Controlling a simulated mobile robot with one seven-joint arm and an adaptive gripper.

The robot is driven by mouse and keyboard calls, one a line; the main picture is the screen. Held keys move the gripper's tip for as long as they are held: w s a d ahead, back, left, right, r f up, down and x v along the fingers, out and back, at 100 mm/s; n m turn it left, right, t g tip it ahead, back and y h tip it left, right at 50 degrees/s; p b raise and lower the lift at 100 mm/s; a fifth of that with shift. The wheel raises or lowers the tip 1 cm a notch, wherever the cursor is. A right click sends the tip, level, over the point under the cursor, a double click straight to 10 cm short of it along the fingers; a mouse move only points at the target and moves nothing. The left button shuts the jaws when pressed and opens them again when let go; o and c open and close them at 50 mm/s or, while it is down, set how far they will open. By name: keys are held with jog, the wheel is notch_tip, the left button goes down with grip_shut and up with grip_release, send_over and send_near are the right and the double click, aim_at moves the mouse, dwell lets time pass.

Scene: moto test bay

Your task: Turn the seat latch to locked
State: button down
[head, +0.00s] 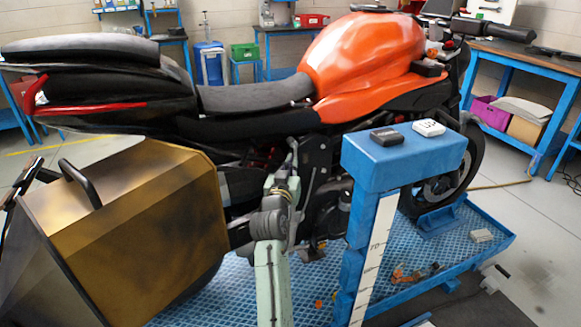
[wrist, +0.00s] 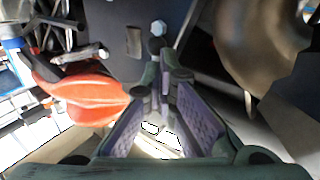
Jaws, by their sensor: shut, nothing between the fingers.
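The motorcycle's black seat (head: 250,96) sits behind its orange tank (head: 362,52) in the head view. My pale green arm rises in front of the bike, and my gripper (head: 291,150) is at the dark side frame below the seat. In the wrist view my gripper (wrist: 164,78) is shut and empty, its purple-padded fingers meeting at the tips. A grey bolt-like part (wrist: 158,28) on a dark plate (wrist: 115,35) shows just beyond the tips. I cannot tell whether it is the seat latch, nor whether the fingertips touch it. The latch's position is not readable.
A brown-gold pannier box (head: 130,240) stands at the left, close to my arm. A blue stand (head: 385,170) at the right carries two small boxes. The bike rests on a blue platform (head: 480,225). Workbenches line the back.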

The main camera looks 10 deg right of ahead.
jog(key=shift+d+f+b, duration=0.15)
jog(key=shift+b, duration=0.15)
jog(key=d+n+t+y+b, duration=0.1)
jog(key=n+t+y, duration=0.1)
jog(key=n, duration=0.3)
jog(key=w+d+n+t+y+b, duration=0.1)
jog(key=d+n+t+y, duration=0.1)
jog(key=n, duration=0.3)
jog(key=d+n+t+y+b, duration=0.1)
jog(key=n+t+y, duration=0.1)
jog(key=n, duration=0.3)
jog(key=shift+w+d+r+t+b, duration=0.15)
jog(key=shift+r+t+b, duration=0.1)
jog(key=shift+t+b, duration=0.05)
jog(key=v, duration=1.2)
